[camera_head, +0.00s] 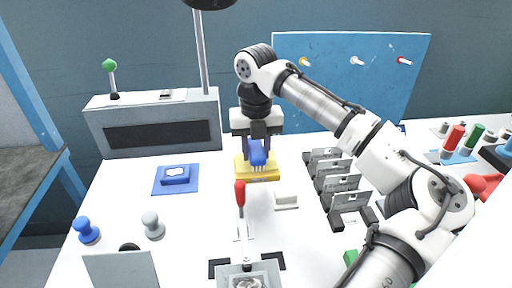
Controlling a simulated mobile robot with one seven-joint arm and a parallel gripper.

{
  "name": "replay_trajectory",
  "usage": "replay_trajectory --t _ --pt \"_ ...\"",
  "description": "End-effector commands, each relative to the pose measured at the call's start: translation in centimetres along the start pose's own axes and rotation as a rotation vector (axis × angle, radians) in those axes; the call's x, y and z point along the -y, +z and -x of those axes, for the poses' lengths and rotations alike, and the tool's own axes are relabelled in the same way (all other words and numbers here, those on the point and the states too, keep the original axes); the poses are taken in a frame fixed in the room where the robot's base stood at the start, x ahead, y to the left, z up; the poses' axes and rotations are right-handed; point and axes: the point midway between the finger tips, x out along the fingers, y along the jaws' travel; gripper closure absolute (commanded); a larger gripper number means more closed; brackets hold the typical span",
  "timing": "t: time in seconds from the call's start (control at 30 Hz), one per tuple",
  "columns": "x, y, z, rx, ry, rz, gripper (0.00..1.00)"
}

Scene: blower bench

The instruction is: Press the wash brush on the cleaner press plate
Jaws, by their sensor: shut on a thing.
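My gripper (257,138) points down near the middle of the bench, shut on a blue brush (257,154) with pale bristles facing down. The bristles are over a yellow block (258,174) on the bench. They overlap it in the picture, and I cannot tell whether they touch it. A blue square plate (161,188) with a raised blue pad and a white cloud-like mark lies to the left. I cannot tell from the picture which of these two is the cleaner press plate.
A red-handled tool (240,194) stands just in front of the yellow block, beside a small white block (286,200). Grey slotted holders (338,180) stand to the right. A grey box (152,122) with a green-knobbed lever stands back left. Blue and grey knobs sit front left.

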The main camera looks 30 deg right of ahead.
Motion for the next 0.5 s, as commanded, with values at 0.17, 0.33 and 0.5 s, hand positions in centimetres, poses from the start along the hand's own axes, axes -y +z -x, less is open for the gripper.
replay_trajectory --t 0.17,0.33,0.5 --pt "-0.02 0.00 -0.23 0.000 0.000 0.000 0.84" --pt "-0.02 -0.01 -0.43 0.000 0.000 0.001 0.84" --pt "-0.03 -0.02 -0.63 0.000 0.000 0.001 0.84"
